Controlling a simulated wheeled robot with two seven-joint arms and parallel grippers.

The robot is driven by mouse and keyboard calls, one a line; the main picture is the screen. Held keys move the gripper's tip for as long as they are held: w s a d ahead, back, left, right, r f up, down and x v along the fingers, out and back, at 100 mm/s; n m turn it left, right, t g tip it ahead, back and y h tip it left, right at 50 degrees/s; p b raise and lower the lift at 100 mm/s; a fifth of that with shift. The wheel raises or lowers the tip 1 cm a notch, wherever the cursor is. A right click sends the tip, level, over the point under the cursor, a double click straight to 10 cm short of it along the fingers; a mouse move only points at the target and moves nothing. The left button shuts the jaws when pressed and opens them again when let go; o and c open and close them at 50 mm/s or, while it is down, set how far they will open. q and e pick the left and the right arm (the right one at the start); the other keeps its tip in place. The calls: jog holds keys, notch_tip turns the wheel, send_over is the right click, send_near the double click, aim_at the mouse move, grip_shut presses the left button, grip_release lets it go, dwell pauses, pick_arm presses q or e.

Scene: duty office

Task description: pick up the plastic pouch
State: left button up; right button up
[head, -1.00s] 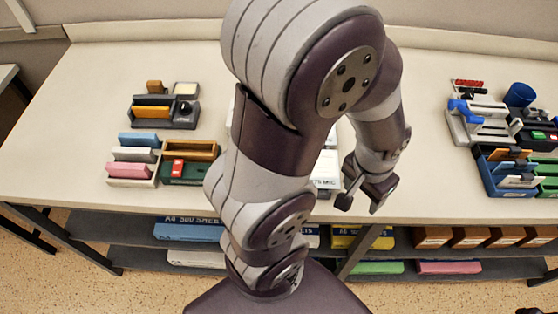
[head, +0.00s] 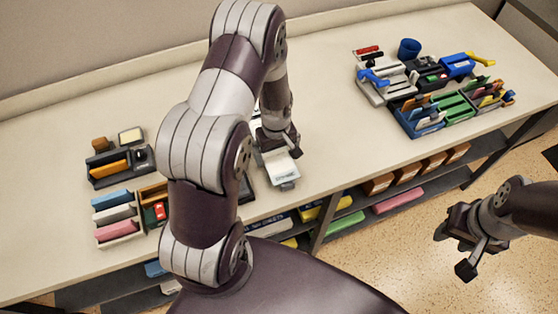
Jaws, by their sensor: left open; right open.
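A white pack with dark print on its front (head: 284,172) lies near the front edge of the desk (head: 330,120), right of my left arm. I cannot tell whether the plastic pouch is in or on it; no separate pouch can be made out. My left gripper (head: 280,148) is open over the back part of this pack and hides some of it. Whether it touches the pack cannot be told. My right gripper (head: 461,250) is open and empty, off the desk at the right, above the speckled floor.
Organizers with coloured blocks (head: 118,215) and a black tray (head: 120,165) stand at the left. A blue cup (head: 409,48), a blue rack (head: 418,118) and several tools stand at the right. A shelf below holds paper packs and brown boxes (head: 405,170). The desk right of the pack is clear.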

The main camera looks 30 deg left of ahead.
pick_arm(q)
jog(key=shift+w+d+f, duration=0.1)
jog(key=shift+w+f, duration=0.1)
jog(key=shift+f, duration=0.3)
jog(key=shift+s, duration=0.1)
jog(key=shift+s, duration=0.1)
jog(key=shift+f, duration=0.2)
jog(key=c, duration=0.8)
